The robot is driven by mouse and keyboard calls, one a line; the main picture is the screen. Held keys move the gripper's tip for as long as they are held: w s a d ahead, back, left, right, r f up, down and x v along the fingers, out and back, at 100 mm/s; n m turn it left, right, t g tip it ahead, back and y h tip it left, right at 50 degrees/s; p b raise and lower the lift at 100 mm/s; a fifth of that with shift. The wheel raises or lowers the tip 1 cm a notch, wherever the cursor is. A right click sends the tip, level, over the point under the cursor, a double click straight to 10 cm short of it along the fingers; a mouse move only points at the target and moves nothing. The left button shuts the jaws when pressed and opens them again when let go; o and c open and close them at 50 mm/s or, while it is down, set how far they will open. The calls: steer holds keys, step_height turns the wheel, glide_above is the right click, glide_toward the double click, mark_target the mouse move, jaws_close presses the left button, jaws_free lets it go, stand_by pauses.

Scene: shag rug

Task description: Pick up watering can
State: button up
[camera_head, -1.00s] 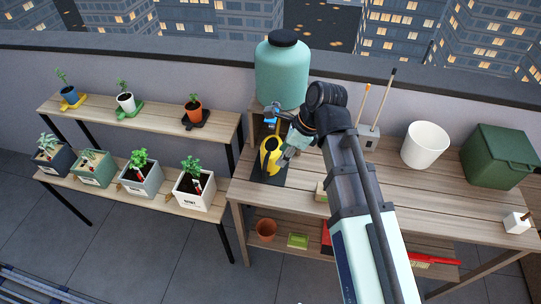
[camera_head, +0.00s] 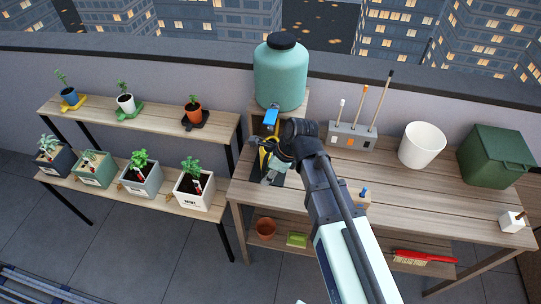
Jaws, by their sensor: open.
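The yellow watering can (camera_head: 262,159) stands on a dark mat (camera_head: 259,179) at the left end of the right-hand wooden table, below the tap of the teal tank. Most of it is hidden behind my gripper and wrist; a yellow strip shows at their left. My gripper (camera_head: 269,177) is open and points down over the can. I cannot tell whether its fingers touch the can or are around its handle.
The teal tank (camera_head: 281,75) with its blue tap (camera_head: 270,119) stands close behind. A tool holder (camera_head: 352,137), white pot (camera_head: 422,145) and green bin (camera_head: 497,155) stand to the right. Potted plants fill the left shelves (camera_head: 70,105). The table's middle is partly clear.

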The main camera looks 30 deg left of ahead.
steer(key=shift+x, duration=1.2)
jaws_close()
steer(key=shift+r, duration=0.2)
